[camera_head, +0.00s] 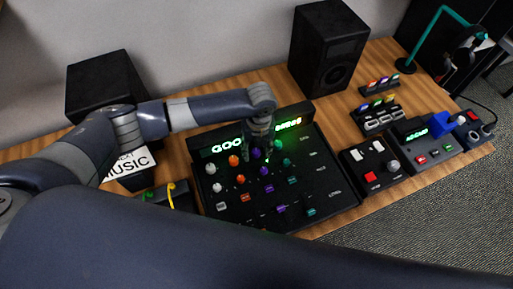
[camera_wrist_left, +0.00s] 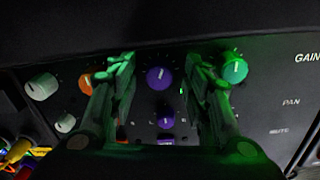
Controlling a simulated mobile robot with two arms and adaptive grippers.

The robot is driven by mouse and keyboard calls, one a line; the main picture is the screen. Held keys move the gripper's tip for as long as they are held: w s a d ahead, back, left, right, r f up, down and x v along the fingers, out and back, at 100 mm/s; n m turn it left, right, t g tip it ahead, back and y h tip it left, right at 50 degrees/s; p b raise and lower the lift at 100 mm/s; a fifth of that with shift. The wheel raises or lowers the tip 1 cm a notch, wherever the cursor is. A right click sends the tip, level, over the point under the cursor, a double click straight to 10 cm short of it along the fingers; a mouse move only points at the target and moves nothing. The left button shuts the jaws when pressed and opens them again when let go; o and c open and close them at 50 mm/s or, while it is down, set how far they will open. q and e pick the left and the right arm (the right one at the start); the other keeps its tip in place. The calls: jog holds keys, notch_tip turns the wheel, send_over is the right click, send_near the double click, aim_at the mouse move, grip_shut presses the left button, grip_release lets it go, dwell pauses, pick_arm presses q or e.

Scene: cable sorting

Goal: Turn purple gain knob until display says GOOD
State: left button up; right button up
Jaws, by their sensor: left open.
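The black mixer panel (camera_head: 229,211) lies on the wooden desk. The purple gain knob (camera_wrist_left: 159,78) is in the top knob row, with a white pointer line tilted slightly right; it shows partly beneath my gripper in the head view (camera_head: 256,154). My left gripper (camera_wrist_left: 164,72) points down with its fingers open, one on each side of this knob, with a visible gap from it. It also shows in the head view (camera_head: 261,148). The mixer's display (camera_head: 227,145) shows green letters "GOO", then my gripper hides the middle, then more letters that I cannot read surely.
An orange knob (camera_wrist_left: 86,83) and a teal knob (camera_wrist_left: 235,71) flank the purple one, close to the fingers. A smaller purple knob (camera_wrist_left: 166,119) sits below. Speakers (camera_head: 328,47) stand behind; a black button box (camera_head: 370,165) stands right of the mixer.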

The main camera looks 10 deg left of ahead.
aim_at(258, 150)
pick_arm(q)
notch_tip(258, 150, up, 12)
jog(key=shift+d, duration=0.2)
jog(key=shift+w, duration=0.1)
dwell(0.6)
